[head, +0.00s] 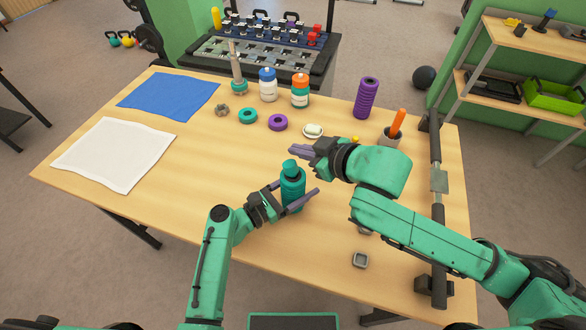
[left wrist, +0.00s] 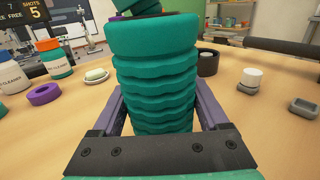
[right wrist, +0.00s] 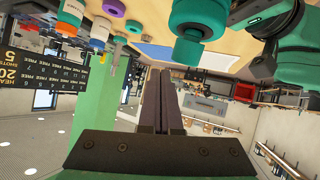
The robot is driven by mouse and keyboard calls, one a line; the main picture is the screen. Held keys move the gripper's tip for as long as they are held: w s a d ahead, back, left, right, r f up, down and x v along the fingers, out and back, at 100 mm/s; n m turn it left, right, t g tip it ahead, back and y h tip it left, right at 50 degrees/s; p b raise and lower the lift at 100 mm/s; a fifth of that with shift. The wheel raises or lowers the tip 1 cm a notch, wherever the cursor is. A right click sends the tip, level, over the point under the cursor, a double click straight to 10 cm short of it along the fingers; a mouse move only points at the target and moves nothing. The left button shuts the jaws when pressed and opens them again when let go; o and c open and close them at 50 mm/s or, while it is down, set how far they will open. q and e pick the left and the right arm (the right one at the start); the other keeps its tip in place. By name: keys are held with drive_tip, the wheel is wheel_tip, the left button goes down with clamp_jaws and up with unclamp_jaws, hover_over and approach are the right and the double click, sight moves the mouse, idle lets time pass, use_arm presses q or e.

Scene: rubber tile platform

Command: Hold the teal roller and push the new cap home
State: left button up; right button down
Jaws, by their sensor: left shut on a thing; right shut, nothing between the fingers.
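The teal roller (head: 293,190) is roughly upright near the middle front of the table; its ribbed side fills the left wrist view (left wrist: 153,75). My left gripper (head: 296,197) is shut around its side. I cannot tell whether its base touches the table. A smaller teal cap (head: 289,166) sits at the roller's top and looks tilted in the left wrist view (left wrist: 150,5). In the right wrist view the cap (right wrist: 188,48) stands out from the roller's end (right wrist: 200,14). My right gripper (head: 302,151) is shut and empty, just above and beside the cap, apparently apart from it.
Behind are a teal ring (head: 248,116), a purple ring (head: 278,122), a soap dish (head: 313,134), two bottles (head: 267,88) (head: 300,95) and a purple roller (head: 366,98). A cup (head: 389,138) and barbell (head: 438,180) are right.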

wheel_tip(320, 180, up, 6)
drive_tip(key=s+n+g+h, duration=0.2)
drive_tip(key=n+g+h, duration=0.3)
drive_tip(key=g, duration=0.3)
drive_tip(key=x, duration=0.3)
drive_tip(key=d+x, duration=0.1)
drive_tip(key=x, duration=0.1)
drive_tip(key=shift+s+a+f, duration=0.1)
drive_tip(key=shift+s+f, duration=0.05)
drive_tip(key=shift+f, duration=0.35)
drive_tip(key=shift+s+f, duration=0.1)
drive_tip(key=shift+f, duration=0.25)
idle(2.0)
drive_tip(key=shift+r, duration=0.15)
